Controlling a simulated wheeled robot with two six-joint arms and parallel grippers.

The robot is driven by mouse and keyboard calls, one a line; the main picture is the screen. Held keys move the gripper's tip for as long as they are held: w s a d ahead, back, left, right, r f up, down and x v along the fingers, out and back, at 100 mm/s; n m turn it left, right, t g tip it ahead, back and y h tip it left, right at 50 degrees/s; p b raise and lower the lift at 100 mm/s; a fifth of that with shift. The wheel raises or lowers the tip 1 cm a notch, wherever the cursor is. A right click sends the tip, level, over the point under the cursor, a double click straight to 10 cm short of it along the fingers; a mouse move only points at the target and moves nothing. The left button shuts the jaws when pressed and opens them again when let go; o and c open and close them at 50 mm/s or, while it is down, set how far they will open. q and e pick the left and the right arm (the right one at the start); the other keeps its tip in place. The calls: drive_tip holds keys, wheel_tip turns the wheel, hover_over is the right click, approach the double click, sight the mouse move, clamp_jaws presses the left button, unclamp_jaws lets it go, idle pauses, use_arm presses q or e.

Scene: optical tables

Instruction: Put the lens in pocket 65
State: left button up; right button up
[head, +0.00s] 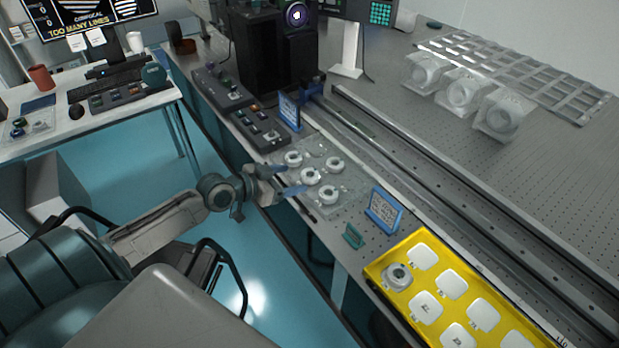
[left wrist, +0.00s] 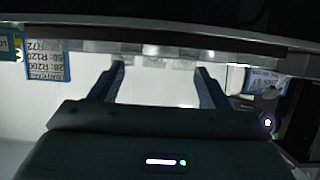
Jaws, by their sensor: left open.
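Several white round lens mounts (head: 308,176) sit on a clear tray (head: 350,183) at the table's near edge. Another round mount with a dark centre (head: 398,275) sits at the upper left corner of a yellow tray (head: 378,266). White pocket pads (head: 452,284) fill the rest of the yellow tray in view; their marks are too small to read, so I cannot tell which is 65. My left gripper (head: 287,180) is open and empty beside the clear tray's near edge. Its two open fingers show in the left wrist view (left wrist: 160,82). My right gripper is not in view.
Blue-framed signs stand behind (head: 290,111) and right (head: 384,210) of the clear tray. A small green block (head: 353,236) lies before the yellow tray. A long dark rail (head: 440,185) runs behind. Black control boxes (head: 258,127) stand at the left.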

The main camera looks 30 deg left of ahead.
sight(311, 173)
use_arm(q)
drive_tip(key=shift+w+d+f, duration=0.1)
drive_tip(key=shift+w+d, duration=0.1)
drive_tip(key=shift+w, duration=0.3)
drive_tip(key=shift+p+x, duration=0.45)
drive_tip(key=shift+x, duration=2)
drive_tip(key=c, duration=1.1)
drive_tip(key=shift+c, duration=0.2)
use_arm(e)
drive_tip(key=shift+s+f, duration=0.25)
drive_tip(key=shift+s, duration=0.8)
